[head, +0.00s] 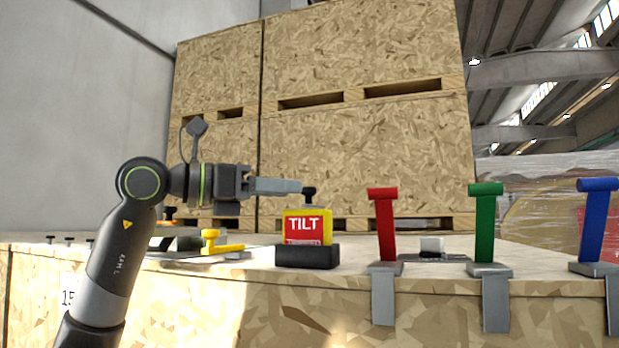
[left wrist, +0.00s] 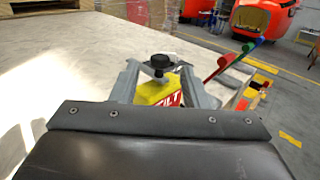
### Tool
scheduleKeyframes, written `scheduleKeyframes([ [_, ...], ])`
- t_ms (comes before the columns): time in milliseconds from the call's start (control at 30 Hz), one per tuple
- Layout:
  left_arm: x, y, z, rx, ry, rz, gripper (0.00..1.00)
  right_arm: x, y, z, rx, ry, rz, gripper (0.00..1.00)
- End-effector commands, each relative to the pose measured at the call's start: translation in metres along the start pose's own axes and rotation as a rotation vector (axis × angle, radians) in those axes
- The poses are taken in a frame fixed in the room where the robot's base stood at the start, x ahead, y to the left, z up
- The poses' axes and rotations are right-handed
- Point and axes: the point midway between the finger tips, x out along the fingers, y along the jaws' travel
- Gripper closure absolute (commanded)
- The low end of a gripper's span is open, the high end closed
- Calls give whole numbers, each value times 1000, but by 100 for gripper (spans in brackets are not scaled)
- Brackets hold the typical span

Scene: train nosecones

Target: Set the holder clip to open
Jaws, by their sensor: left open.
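No part is labelled as the holder clip, and I cannot tell for sure which one it is. A yellow block marked TILT (head: 308,226) stands upright in a black base (head: 307,256) on the bench, with a black knob (head: 309,191) on top. My left gripper (head: 301,186) is level, pointing right, with its tips at the knob. In the left wrist view the left gripper (left wrist: 159,66) is open, and the knob (left wrist: 158,61) shows between its fingers; contact cannot be told. A yellow lever-like part (head: 210,240) lies left of the block. My right gripper is not in view.
Red (head: 384,225), green (head: 484,225) and blue (head: 593,225) upright levers stand along the bench's front edge at right. A small grey block (head: 432,245) sits between red and green. Stacked wooden crates (head: 365,150) stand behind. The bench top is clear at left in the wrist view.

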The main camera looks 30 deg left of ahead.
Motion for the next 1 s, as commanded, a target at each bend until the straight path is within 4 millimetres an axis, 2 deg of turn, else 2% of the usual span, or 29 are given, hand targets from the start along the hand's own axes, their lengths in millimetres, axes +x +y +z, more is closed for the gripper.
scheduleKeyframes([
  [100, 23, -1, 3, -1, 3, -5, 59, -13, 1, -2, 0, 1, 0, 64],
  [300, 47, 0, 2, 0, 1, -2, 59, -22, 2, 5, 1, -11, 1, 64],
  [500, 56, 0, 0, 0, 1, 0, 59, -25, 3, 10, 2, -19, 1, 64],
  [733, 56, 0, 0, 1, 1, 1, 59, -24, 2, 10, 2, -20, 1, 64],
  [767, 56, 0, 0, 1, 1, 1, 60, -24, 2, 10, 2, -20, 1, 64],
  [1000, 56, 0, 0, 1, 1, 0, 91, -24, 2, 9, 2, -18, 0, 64],
])
